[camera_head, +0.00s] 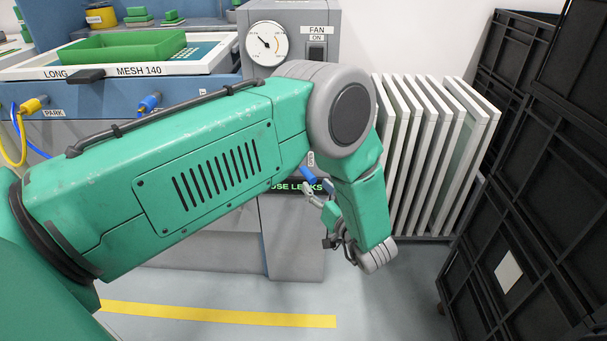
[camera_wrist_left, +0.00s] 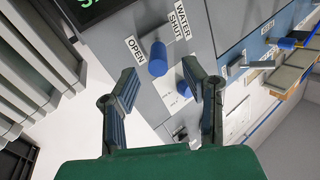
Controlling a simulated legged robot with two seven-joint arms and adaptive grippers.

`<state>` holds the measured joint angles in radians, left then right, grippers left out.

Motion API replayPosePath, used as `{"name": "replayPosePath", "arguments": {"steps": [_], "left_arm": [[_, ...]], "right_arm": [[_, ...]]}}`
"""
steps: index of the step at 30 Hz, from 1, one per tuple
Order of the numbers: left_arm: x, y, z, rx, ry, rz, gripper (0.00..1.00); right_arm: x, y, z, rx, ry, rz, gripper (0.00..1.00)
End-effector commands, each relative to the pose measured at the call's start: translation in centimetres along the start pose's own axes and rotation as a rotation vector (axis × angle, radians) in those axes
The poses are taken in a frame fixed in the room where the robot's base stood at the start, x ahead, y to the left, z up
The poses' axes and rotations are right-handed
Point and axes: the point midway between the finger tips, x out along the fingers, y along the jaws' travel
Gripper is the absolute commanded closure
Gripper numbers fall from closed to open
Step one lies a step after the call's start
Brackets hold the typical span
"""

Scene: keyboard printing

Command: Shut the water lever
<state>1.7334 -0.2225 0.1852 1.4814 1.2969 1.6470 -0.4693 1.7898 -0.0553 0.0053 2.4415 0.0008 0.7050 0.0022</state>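The blue water lever handle (camera_wrist_left: 157,58) shows in the left wrist view on a grey panel, beside the labels OPEN (camera_wrist_left: 137,50), SHUT (camera_wrist_left: 180,24) and WATER. It lies between and beyond the fingertips of my left gripper (camera_wrist_left: 160,70). The gripper is open, and the fingers look apart from the handle. A second blue piece (camera_wrist_left: 183,88) is partly hidden behind the right-hand finger. In the head view my left gripper (camera_head: 322,214) is low at the cabinet front, and a blue handle (camera_head: 308,174) shows just above it. My right gripper is not in view.
White frames (camera_head: 435,150) stand in a rack right of my arm, with black crates (camera_head: 530,190) farther right. The grey fan unit (camera_head: 295,20) and the bench with a green tray (camera_head: 125,47) are behind. A yellow line (camera_head: 220,315) crosses clear floor.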

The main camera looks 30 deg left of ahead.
Motion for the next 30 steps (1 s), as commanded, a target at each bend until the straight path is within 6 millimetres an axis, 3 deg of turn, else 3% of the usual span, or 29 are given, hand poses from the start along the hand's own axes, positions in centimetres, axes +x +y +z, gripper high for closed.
{"name": "replayPosePath", "arguments": {"steps": [6,12,18,25,26,28,29,30], "left_arm": [[4.5,0.2,0.0,0.001,0.006,-0.001,0.61],[7.2,0.2,-0.1,0.002,0.005,0.001,0.61],[8.3,0.2,-0.1,0.001,0.003,0.002,0.61],[8.3,0.2,-0.2,0.002,0.004,0.002,0.61],[8.3,0.2,-0.2,0.002,0.004,0.002,0.68],[8.3,0.2,-0.2,0.002,0.004,0.002,0.92],[8.2,0.2,-0.2,0.003,0.004,0.002,1.00],[8.2,0.2,-0.2,0.003,0.004,0.002,1.00]], "right_arm": [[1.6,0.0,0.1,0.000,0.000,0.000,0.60],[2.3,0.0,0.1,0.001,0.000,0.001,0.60],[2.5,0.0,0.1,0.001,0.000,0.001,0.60],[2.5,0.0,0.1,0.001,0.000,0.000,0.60],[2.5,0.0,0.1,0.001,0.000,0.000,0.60],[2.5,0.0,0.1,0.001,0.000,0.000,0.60],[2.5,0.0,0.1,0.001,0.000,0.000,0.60],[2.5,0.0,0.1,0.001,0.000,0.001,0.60]]}}
